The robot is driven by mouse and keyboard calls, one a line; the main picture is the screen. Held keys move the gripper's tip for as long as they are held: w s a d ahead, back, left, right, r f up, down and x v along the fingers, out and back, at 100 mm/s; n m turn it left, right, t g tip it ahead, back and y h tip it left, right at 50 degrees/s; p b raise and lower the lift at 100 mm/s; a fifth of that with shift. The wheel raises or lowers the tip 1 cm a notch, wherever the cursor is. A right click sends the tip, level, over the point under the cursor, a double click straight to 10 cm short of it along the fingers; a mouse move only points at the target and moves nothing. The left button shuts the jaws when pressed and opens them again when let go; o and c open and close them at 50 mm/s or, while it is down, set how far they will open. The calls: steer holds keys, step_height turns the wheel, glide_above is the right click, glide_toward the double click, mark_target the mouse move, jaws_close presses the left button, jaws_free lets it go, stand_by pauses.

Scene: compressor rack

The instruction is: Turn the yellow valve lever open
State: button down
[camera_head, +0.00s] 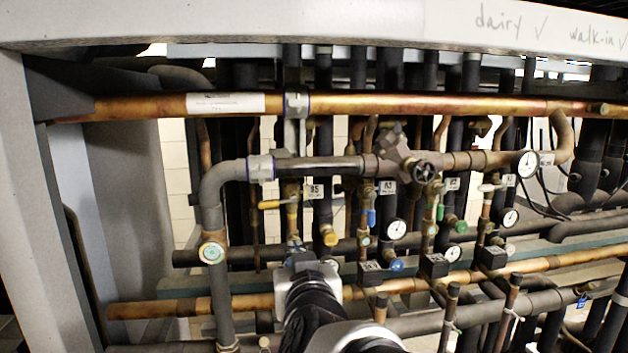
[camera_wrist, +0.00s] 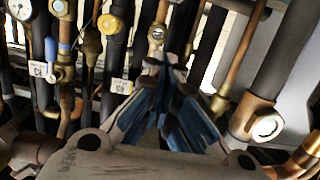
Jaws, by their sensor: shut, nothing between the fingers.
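The yellow valve lever (camera_head: 269,204) sticks out to the left, roughly level, from a brass valve on a vertical pipe left of the middle in the head view.
A yellow round cap (camera_head: 330,238) sits right of my gripper. A blue lever (camera_head: 371,218), a green lever (camera_head: 440,212) and gauges (camera_head: 396,228) are farther right. A thick elbow pipe (camera_head: 212,200) stands left. A copper pipe (camera_head: 230,302) crosses below.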

mark_target(278, 203)
steer(key=s+a+r+n+t+y+p, duration=0.1)
steer(key=s+a+r+t, duration=0.2)
steer(key=a+r, duration=0.35)
steer(key=w+r+p, duration=0.1)
steer(key=w+r, duration=0.2)
steer(key=w, duration=0.7)
steer(key=shift+a+p, duration=0.2)
steer(key=shift+p, duration=0.15)
steer(key=shift+w+n, duration=0.1)
steer(key=shift+n, duration=0.2)
